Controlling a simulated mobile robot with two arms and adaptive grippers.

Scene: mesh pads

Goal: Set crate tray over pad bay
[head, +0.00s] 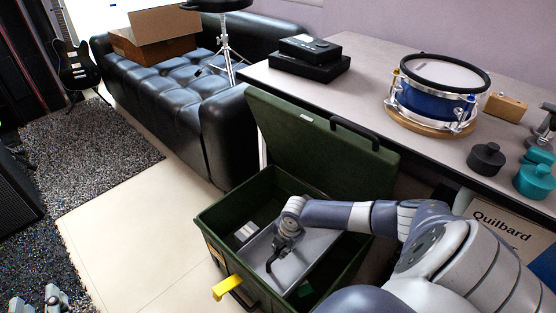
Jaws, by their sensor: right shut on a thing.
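The green crate (222,278) stands open on the floor, its hinged lid (300,125) raised at the back. A grey crate tray (318,262) sits inside the crate's mouth, toward the right. My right gripper (275,262) reaches down over the crate and is shut on the tray, at its left part. My wrist hides part of the tray's far side. The open bay left of the tray is dark and holds a small pale block (246,232). I cannot make out mesh pads. Pale grey parts at the lower left edge seem to be my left gripper (40,300), cut off by the frame.
A yellow latch (227,287) sticks out from the crate's front. A table (400,125) behind bears a blue drum (432,105), black cases (310,58) and dark and teal round pieces. A black sofa (190,85) stands behind left. The floor (125,225) left of the crate is clear.

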